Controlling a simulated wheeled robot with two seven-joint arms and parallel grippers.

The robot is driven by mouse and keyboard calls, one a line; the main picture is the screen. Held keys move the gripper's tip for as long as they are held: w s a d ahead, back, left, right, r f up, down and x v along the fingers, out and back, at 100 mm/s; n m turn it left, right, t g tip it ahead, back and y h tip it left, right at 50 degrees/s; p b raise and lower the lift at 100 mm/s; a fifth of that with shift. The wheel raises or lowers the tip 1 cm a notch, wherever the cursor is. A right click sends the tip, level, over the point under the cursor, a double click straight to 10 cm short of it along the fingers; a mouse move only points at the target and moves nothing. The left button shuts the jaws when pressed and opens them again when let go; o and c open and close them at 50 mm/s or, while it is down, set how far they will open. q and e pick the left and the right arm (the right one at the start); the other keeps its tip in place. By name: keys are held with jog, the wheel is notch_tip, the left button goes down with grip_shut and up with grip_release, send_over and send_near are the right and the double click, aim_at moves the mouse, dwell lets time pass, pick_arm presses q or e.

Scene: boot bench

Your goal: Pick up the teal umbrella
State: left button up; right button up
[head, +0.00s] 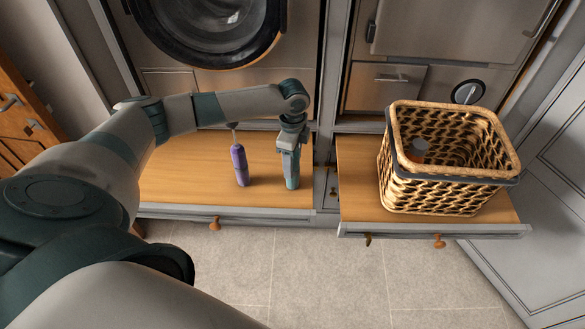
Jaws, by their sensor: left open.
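A teal umbrella (292,183) stands upright on the wooden bench board. Only its lower part shows, as my gripper covers the rest. My left gripper (290,158) points down at the umbrella from above, with its fingers open and level with the umbrella's body. I cannot tell whether the fingers touch it. My right gripper is not in view.
A purple umbrella (240,166) stands on the wooden board (185,180), left of my gripper. A wicker basket (440,190) with a small grey item inside stands on the right board (357,185). Tiled floor lies in front; appliances stand behind.

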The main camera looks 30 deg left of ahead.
pick_arm(q)
jog(key=c, duration=1.3)
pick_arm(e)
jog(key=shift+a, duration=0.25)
pick_arm(q)
jog(key=shift+r, duration=0.1)
